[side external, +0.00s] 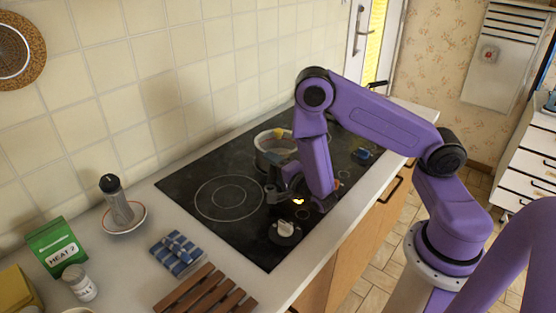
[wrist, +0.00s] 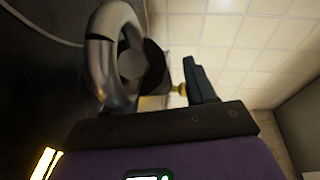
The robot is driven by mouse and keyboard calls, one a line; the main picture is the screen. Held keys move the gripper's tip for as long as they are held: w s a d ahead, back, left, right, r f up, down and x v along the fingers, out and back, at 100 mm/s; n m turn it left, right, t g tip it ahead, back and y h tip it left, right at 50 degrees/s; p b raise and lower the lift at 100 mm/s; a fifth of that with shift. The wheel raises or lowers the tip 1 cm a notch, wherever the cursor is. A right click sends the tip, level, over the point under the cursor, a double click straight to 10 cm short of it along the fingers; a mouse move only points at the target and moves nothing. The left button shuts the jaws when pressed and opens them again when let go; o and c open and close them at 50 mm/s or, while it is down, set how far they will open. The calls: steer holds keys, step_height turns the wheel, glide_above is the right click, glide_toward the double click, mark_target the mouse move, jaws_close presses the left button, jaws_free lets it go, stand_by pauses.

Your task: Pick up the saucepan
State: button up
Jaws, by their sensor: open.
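The saucepan (side external: 264,158) is a grey metal pan with a pale inside, standing on the black cooktop (side external: 180,185). My arm and gripper partly hide its near side. My gripper (side external: 276,187) is low over the cooktop, just in front of the pan. In the wrist view, my gripper (wrist: 174,80) is open. A shiny metal loop (wrist: 100,50) is close by its left finger and partly overlaps it; it may be the saucepan's handle. I cannot tell whether they touch.
A dark round item with a white top (side external: 286,229) stands near the cooktop's front edge. A blue item (side external: 362,154) lies at its far right. A shaker on a saucer (side external: 122,220), a folded blue cloth (side external: 177,252) and a wooden slatted trivet (side external: 206,292) occupy the left counter. The tiled wall borders the back.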

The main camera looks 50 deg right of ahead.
jaws_close()
steer(key=shift+r, duration=0.1)
steer(key=shift+r, duration=5)
